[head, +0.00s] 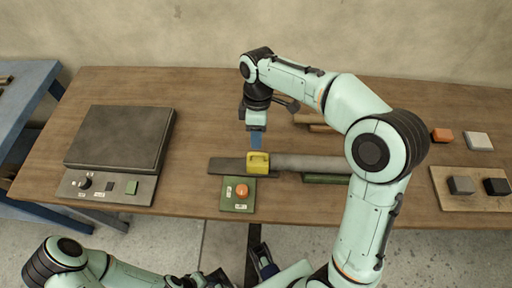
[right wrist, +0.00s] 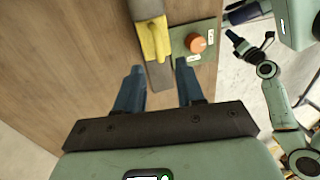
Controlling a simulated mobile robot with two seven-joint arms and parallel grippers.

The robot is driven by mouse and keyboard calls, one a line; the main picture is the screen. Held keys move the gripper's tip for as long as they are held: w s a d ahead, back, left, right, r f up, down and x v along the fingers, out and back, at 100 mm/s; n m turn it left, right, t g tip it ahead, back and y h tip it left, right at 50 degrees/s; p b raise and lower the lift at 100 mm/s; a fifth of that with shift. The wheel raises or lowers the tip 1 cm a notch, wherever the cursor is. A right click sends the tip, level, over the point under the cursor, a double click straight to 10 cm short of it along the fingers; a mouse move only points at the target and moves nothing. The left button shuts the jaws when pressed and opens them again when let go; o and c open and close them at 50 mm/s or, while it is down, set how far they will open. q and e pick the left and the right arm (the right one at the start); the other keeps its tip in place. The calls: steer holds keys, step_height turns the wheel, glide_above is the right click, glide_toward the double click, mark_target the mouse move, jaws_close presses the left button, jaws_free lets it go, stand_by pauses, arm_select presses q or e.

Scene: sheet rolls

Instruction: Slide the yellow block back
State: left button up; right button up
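The yellow block (head: 258,163) has a raised handle-like top and sits on a dark flat strip (head: 225,166) at the left end of a grey roll or bar (head: 310,163). My right gripper (head: 256,148) reaches down just behind the block. In the right wrist view its blue fingers (right wrist: 159,68) are apart with nothing between them, and the yellow block (right wrist: 153,40) lies just beyond the fingertips. I cannot tell whether they touch it. My left gripper (head: 265,262) is low in front of the table, and its opening is unclear.
A green plate with an orange knob (head: 242,190) stands just in front of the block. A dark slab on a control panel (head: 120,140) is at left. A wooden board (head: 470,203) with grey and black blocks is at right. My right arm hides part of the table.

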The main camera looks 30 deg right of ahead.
glide_above(258, 160)
steer(key=shift+w+f+b, duration=0.2)
steer(key=shift+w+f, duration=0.05)
steer(key=shift+f, duration=1.15)
steer(key=shift+w+f+b, duration=0.15)
steer(key=shift+w+f, duration=0.05)
steer(key=shift+f, duration=1.15)
jaws_close()
